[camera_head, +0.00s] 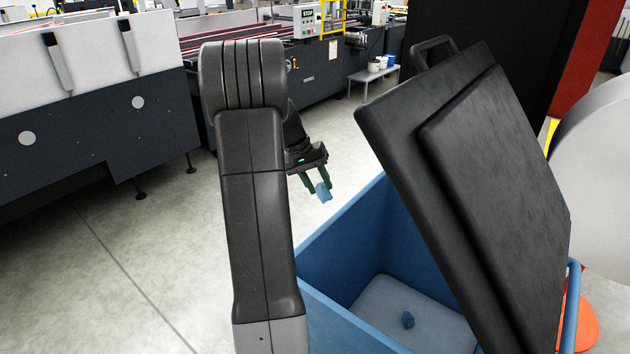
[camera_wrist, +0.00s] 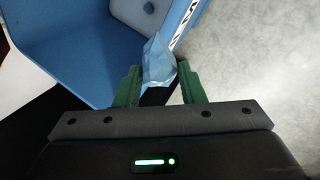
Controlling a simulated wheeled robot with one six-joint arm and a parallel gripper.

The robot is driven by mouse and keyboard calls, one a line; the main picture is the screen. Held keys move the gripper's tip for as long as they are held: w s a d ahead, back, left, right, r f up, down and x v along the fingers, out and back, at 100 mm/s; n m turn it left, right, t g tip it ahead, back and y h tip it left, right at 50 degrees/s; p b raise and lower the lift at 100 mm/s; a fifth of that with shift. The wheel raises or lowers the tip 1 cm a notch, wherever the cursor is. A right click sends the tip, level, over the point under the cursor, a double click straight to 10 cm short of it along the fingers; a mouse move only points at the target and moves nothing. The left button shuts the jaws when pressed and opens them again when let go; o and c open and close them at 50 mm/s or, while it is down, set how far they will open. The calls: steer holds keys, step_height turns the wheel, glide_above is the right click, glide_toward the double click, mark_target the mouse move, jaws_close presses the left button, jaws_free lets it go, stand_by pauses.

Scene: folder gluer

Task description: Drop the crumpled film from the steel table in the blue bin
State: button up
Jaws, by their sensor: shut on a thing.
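My gripper (camera_head: 315,184) is shut on a light blue crumpled film (camera_head: 323,191), held in the air just left of the blue bin. The film (camera_wrist: 158,62) also shows between the green fingers of my gripper (camera_wrist: 158,84) in the wrist view. The blue bin (camera_head: 340,232) stands at the lower right, with its black lid (camera_head: 480,190) tilted up. In the wrist view the bin (camera_wrist: 75,65) lies beyond the film, toward the upper left.
A steel table (camera_head: 372,73) with small pots (camera_head: 380,64) stands at the back. A large machine (camera_head: 90,120) fills the left side. The raised lid covers the bin's right side, while its left part is open. Grey floor (camera_head: 120,250) is clear at the left.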

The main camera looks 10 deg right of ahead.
steer(key=s+d+f+b, duration=0.3)
steer(key=s+d+b, duration=0.2)
steer(key=s+d, duration=0.4)
steer(key=shift+s+d, duration=0.4)
steer(key=shift+s, duration=0.85)
steer(key=o, duration=1)
steer(key=b+v, duration=0.1)
steer(key=v, duration=1.3)
steer(key=shift+f, duration=0.1)
steer(key=shift+w+a+f+p+x, duration=0.1)
steer(key=shift+w+a+p+x, duration=0.15)
steer(key=shift+x, duration=1.85)
steer(key=shift+w+a+f+p+x, duration=0.1)
steer(key=shift+w+f+p+x, duration=0.15)
steer(key=shift+x, duration=1.8)
steer(key=shift+w+a+p+x, duration=0.15)
steer(key=shift+w+x, duration=0.2)
steer(key=shift+x, duration=1.75)
